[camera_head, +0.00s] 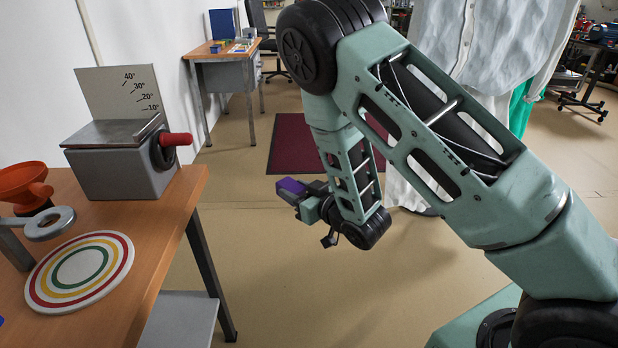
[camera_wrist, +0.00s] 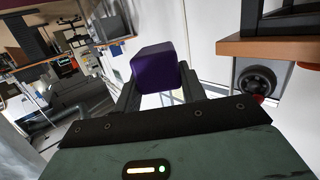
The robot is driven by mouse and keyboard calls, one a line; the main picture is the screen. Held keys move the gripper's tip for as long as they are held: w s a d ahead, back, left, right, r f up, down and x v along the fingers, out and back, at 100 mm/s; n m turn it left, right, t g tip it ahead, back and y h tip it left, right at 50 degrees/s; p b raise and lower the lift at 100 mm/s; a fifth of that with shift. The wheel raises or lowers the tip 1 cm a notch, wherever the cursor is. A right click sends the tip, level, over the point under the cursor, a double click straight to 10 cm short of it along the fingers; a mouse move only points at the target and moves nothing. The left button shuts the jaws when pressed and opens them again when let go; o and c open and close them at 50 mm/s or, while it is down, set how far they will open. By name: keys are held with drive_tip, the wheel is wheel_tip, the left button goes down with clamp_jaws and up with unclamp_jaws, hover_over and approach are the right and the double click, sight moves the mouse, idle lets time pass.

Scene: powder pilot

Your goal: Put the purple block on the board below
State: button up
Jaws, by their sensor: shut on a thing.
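My gripper (camera_head: 300,193) is shut on the purple block (camera_head: 290,186) and holds it in the air, to the right of the near wooden table. In the wrist view, the purple block (camera_wrist: 156,68) sits between the two fingers of my gripper (camera_wrist: 160,85). A grey board (camera_head: 180,320) lies low beneath the near table at the bottom of the head view. Its visible part is bare, and the tabletop hides the rest. The block is well apart from this board.
The near wooden table (camera_head: 178,214) carries a grey tilting device (camera_head: 122,172) with a red handle, a ringed disc (camera_head: 112,262) and an orange funnel (camera_head: 20,183). A table leg (camera_head: 208,270) stands beside the board. Open floor lies between table and arm.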

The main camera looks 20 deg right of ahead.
drive_tip(key=s+a+f+n+g+y+b, duration=0.3)
drive_tip(key=s+a+f+b, duration=0.4)
drive_tip(key=f+b, duration=0.4)
drive_tip(key=s+a+f+n+g+y+b, duration=0.4)
drive_tip(key=s+a+f+b, duration=0.3)
drive_tip(key=f+b, duration=0.3)
drive_tip(key=s+a+f+n+g+y+b, duration=0.3)
drive_tip(key=s+a+f+b, duration=0.4)
drive_tip(key=f+b, duration=0.4)
wheel_tip(320, 180, down, 4)
drive_tip(key=shift+s+f+n+g+y+b, duration=0.2)
drive_tip(key=shift+s+n+g+y+b, duration=0.1)
drive_tip(key=shift+s+n+g, duration=0.25)
drive_tip(key=shift+r+t, duration=0.1)
drive_tip(key=shift+t, duration=0.15)
drive_tip(key=x, duration=0.6)
drive_tip(key=w+x, duration=0.1)
drive_tip(key=x, duration=0.6)
drive_tip(key=r+x, duration=0.1)
drive_tip(key=x, duration=0.5)
drive_tip(key=shift+w+r, duration=0.1)
drive_tip(key=shift+w, duration=0.35)
drive_tip(key=shift+x, duration=1.25)
drive_tip(key=shift+w+f+b, duration=0.1)
drive_tip(key=shift+f+b, duration=0.35)
drive_tip(key=shift+f, duration=0.2)
drive_tip(key=o, duration=1.7)
